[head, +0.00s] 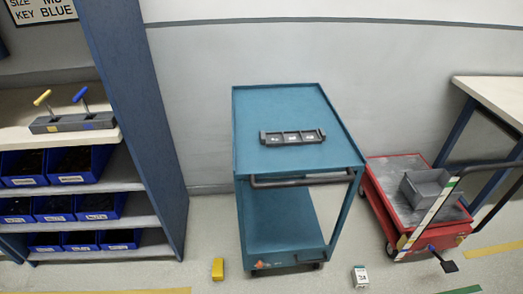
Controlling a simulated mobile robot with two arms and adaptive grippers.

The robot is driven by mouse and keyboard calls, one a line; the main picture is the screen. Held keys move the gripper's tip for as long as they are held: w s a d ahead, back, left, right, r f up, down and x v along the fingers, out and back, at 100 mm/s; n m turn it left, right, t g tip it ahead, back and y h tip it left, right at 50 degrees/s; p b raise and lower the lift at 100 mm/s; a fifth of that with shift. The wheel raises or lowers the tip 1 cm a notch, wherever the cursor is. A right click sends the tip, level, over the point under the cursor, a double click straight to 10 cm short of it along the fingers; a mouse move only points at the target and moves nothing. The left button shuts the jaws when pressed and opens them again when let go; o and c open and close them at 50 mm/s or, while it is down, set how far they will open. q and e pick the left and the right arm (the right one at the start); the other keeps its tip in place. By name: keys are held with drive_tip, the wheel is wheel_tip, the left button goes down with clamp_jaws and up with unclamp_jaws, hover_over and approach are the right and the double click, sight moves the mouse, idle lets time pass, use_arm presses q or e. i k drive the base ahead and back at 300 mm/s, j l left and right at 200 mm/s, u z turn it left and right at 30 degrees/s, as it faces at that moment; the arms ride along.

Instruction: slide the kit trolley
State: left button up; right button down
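A teal two-shelf trolley (280,105), which looks like the kit trolley, stands near the wall in the middle of the head view. It has a dark push handle (300,180) across its near end, a lower shelf (278,218) and castors. A dark grey tray with several compartments (292,137) lies on its top, with small white labels. Neither of my grippers is in view, and nothing is touching the trolley.
A blue rack (150,130) with bins and T-handled keys stands left. A red platform cart (410,200) with a grey box is close at right, beside a workbench (495,95). A yellow block (218,269) and a small white box (361,278) lie on the floor by the trolley.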

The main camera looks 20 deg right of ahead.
sight(279, 226)
drive_tip(key=z, duration=0.9)
